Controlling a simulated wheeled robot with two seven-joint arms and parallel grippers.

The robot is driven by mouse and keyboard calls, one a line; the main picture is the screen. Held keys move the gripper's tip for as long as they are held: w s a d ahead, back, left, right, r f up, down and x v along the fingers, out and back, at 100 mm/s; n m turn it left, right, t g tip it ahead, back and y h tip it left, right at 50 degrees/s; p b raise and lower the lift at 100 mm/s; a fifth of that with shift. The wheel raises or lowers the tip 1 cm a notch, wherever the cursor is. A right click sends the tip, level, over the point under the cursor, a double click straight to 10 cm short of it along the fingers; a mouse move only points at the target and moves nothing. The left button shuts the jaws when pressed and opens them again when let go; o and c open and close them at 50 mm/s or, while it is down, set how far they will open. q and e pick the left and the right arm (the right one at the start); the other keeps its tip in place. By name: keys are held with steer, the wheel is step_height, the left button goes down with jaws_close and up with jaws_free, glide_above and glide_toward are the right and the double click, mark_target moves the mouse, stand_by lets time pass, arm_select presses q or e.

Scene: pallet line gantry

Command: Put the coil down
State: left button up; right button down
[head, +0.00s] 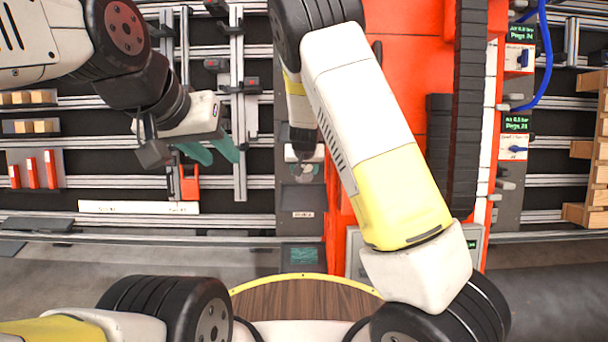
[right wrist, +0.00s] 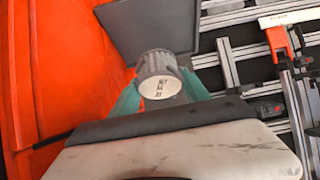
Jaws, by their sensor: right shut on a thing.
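The coil (right wrist: 158,82), a grey ribbed cylinder with a white printed face, sits between the teal fingers of my right gripper (right wrist: 160,92) in the right wrist view. The gripper is shut on it. A dark grey plate (right wrist: 150,25) lies just beyond the coil; I cannot tell whether they touch. In the head view my right gripper (head: 304,160) is small and partly hidden below its wrist, over a grey column. My left gripper (head: 220,153) has its teal fingers apart and empty, above the rails at left.
An orange panel (head: 398,90) stands beside the grey column (head: 302,200). Rails with clamps (head: 238,100) and an orange bracket (head: 189,182) lie at left. Small wooden blocks (head: 30,97) sit further left. Blue hoses (head: 546,70) and a wooden rack (head: 590,150) are at right.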

mark_target(304, 182)
step_height(304, 182, down, 8)
steer(key=shift+f, duration=0.15)
steer(key=c, duration=0.5)
jaws_free()
steer(key=shift+s, duration=0.1)
steer(key=s+d+r+y, duration=0.1)
steer(key=s+d+r, duration=0.1)
steer(key=s+r, duration=0.65)
steer(key=s+d+r+y, duration=0.2)
steer(key=s+r, duration=0.3)
steer(key=r, duration=0.7)
steer(key=s+d+r+y, duration=0.1)
steer(key=s+d+r, duration=0.2)
steer(key=s+r, duration=0.5)
steer(key=shift+n+h, duration=0.3)
steer(key=shift+h, duration=0.6)
steer(key=s+d+r, duration=0.2)
steer(key=s+r, duration=0.1)
steer(key=s, duration=0.1)
steer(key=s+d+r, duration=0.2)
steer(key=s, duration=0.3)
steer(key=s+d+r, duration=0.2)
steer(key=s+r, duration=0.1)
steer(key=s, duration=0.1)
steer(key=shift+s+d+r, duration=0.3)
steer(key=shift+s+d, duration=0.1)
